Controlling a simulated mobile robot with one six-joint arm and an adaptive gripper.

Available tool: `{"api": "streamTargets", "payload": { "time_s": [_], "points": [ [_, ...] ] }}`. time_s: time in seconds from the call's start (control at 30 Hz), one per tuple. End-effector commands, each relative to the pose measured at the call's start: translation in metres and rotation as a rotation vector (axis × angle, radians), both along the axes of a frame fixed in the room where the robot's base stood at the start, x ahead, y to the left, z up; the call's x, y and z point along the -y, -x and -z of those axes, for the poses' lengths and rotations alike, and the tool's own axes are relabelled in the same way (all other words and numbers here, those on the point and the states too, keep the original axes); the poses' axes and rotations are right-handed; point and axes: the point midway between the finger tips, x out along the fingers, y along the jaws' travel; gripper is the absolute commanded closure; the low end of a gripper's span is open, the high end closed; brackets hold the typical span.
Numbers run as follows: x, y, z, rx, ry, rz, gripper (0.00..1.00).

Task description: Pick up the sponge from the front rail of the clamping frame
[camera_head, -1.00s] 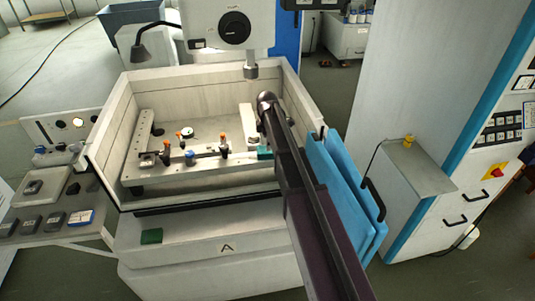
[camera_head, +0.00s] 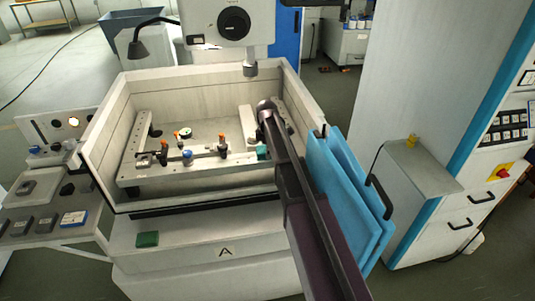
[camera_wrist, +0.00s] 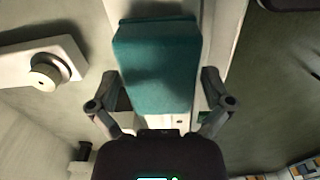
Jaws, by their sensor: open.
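The sponge (camera_wrist: 157,70) is a teal block and fills the upper middle of the wrist view. In the head view the sponge (camera_head: 262,152) shows as a small teal patch at the right end of the front rail (camera_head: 205,172) of the clamping frame, partly hidden by my arm. My gripper (camera_wrist: 160,92) is open, with one finger on each side of the sponge's near part in the wrist view. I cannot tell whether the fingers touch it. In the head view my arm hides the gripper.
The frame sits inside a pale walled tank (camera_head: 108,130). Small clamps with orange tops (camera_head: 222,142) stand along the front rail. Another green block (camera_head: 147,239) lies on the ledge marked A. Blue panels (camera_head: 345,195) hang right of the tank, beside my arm.

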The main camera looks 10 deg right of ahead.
Motion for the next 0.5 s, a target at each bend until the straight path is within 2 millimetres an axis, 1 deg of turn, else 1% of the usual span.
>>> {"api": "streamTargets", "payload": {
  "time_s": [0.33,0.37,0.4,0.47,0.5],
  "points": [
    [0.0002,-0.0001,-0.0001,0.000,0.000,0.000,0.00],
    [0.0002,-0.0001,-0.0001,0.000,0.000,0.000,0.09],
    [0.0002,-0.0001,-0.0001,0.000,0.000,0.000,0.21],
    [0.0002,-0.0001,-0.0001,0.000,0.000,0.000,0.39],
    [0.0002,-0.0001,0.0000,0.000,0.000,0.000,0.46]
  ]
}}
